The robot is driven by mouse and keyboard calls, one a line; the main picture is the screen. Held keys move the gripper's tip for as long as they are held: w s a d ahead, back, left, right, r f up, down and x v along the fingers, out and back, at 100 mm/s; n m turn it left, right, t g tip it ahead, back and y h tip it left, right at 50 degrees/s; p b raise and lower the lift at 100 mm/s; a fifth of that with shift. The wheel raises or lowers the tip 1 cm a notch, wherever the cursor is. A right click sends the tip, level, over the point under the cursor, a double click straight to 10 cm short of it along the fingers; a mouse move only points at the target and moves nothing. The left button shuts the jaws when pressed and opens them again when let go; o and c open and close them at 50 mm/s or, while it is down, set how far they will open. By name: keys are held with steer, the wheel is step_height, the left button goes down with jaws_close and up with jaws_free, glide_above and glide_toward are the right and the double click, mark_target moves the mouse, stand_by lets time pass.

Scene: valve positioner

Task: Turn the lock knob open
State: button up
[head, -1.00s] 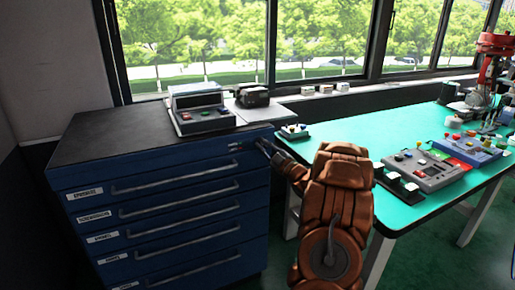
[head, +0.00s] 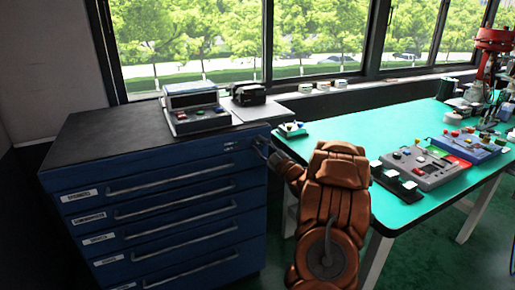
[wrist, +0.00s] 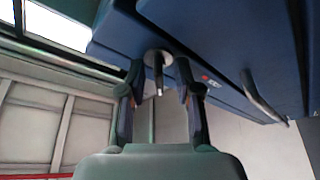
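The lock knob (wrist: 158,62) is a small round metal fitting with a thin stem, on the front of the blue drawer cabinet (head: 150,240). In the wrist view it lies between the two fingers of my gripper (wrist: 158,98). The fingers are apart, one on each side of the stem, and gaps show on both sides. In the head view my gripper (head: 264,148) is at the upper right corner of the cabinet front. I cannot make out the knob there, as the gripper is small and partly covers that spot.
The cabinet has several drawers with long bar handles (head: 170,183). A control box (head: 195,112) and a dark device (head: 248,95) stand near its top's back. The green table (head: 340,135) on the right holds button panels (head: 420,168), close to my arm.

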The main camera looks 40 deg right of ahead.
steer(key=a+v, duration=0.1)
steer(key=v, duration=1.1)
steer(key=shift+r, duration=0.25)
steer(key=shift+d, duration=0.1)
